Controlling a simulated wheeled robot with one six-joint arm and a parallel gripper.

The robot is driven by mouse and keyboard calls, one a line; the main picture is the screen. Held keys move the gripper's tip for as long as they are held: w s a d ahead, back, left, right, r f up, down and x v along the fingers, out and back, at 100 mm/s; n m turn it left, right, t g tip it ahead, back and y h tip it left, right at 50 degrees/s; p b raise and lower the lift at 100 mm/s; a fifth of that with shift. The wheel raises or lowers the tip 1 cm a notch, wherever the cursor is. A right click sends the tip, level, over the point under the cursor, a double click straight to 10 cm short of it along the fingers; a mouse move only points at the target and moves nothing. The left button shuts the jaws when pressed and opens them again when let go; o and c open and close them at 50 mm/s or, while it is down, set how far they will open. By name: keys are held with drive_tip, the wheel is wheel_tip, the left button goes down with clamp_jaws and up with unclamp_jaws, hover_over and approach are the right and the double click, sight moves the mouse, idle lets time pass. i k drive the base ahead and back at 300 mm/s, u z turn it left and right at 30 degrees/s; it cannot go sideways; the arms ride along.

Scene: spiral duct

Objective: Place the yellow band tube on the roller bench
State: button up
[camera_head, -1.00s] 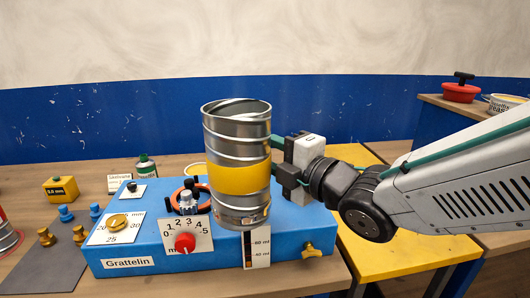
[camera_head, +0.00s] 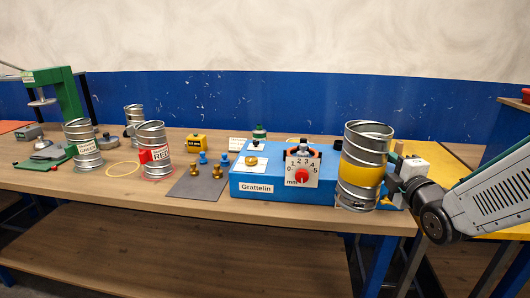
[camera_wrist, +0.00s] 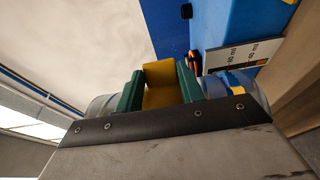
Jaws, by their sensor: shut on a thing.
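The yellow band tube (camera_head: 362,166) is a ribbed metal spiral tube with a yellow band round its middle. It is held upright in front of the right end of the blue Grattelin machine (camera_head: 262,188). My gripper (camera_head: 392,183) is shut on it from the right, at the band. In the wrist view the green jaws (camera_wrist: 160,90) close on either side of the yellow band (camera_wrist: 160,75). The tube hides the machine's right end. I cannot make out a roller bench for certain in these views.
A tube with a red tag (camera_head: 153,150) and a tube with a white label (camera_head: 83,145) stand on the wooden bench (camera_head: 120,185) to the left. A green press (camera_head: 58,95) is at the far left. A yellow surface (camera_head: 460,195) is at right.

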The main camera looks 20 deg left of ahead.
sight(128, 168)
drive_tip(key=u, duration=3.6)
drive_tip(key=i, duration=4.25)
drive_tip(key=z, duration=3.95)
